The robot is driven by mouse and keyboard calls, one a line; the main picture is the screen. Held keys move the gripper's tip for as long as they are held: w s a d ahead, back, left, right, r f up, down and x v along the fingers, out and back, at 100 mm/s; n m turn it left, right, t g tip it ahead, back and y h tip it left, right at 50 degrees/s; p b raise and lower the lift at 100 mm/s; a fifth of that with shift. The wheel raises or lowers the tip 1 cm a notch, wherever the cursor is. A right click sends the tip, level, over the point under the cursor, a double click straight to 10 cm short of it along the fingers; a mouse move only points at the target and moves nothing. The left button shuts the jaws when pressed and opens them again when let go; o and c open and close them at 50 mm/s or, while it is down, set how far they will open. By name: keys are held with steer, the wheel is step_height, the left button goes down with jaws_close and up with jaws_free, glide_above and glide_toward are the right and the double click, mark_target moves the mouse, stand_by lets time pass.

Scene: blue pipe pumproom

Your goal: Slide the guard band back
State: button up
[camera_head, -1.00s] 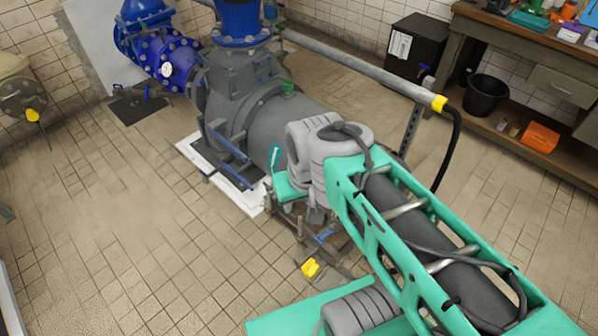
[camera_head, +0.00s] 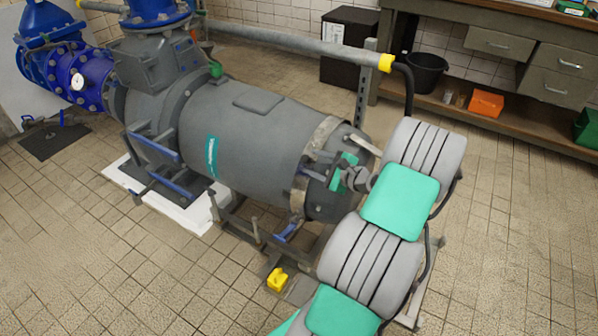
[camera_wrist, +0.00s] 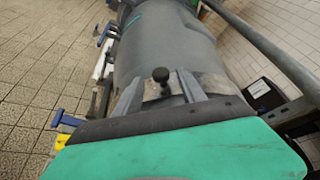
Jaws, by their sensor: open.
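The guard band (camera_head: 326,130) is a pale metal strip around the right end of the big grey motor (camera_head: 250,125). It also shows in the wrist view (camera_wrist: 212,84), partly hidden behind my gripper. A small dark round knob (camera_wrist: 160,74) stands up at the band. My gripper (camera_head: 312,165) is at the motor's right end, close to the band. In the wrist view its two grey fingers (camera_wrist: 160,82) are apart, with the knob between them in the picture. I cannot tell whether either finger touches the knob.
A grey pipe rail (camera_head: 290,45) with a yellow collar runs behind the motor to an upright post. Blue valves (camera_head: 85,75) stand at the left. A yellow object (camera_head: 278,280) lies on the floor in front. A workbench and black bucket (camera_head: 420,72) are behind.

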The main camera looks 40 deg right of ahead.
mark_target(302, 158)
steer(key=b+x, duration=0.1)
steer(key=x, duration=0.6)
steer(key=shift+w+b, duration=0.25)
steer(key=shift+b, duration=0.15)
steer(key=shift+c, duration=0.2)
jaws_close()
stand_by(0.6)
steer(key=shift+a, duration=0.1)
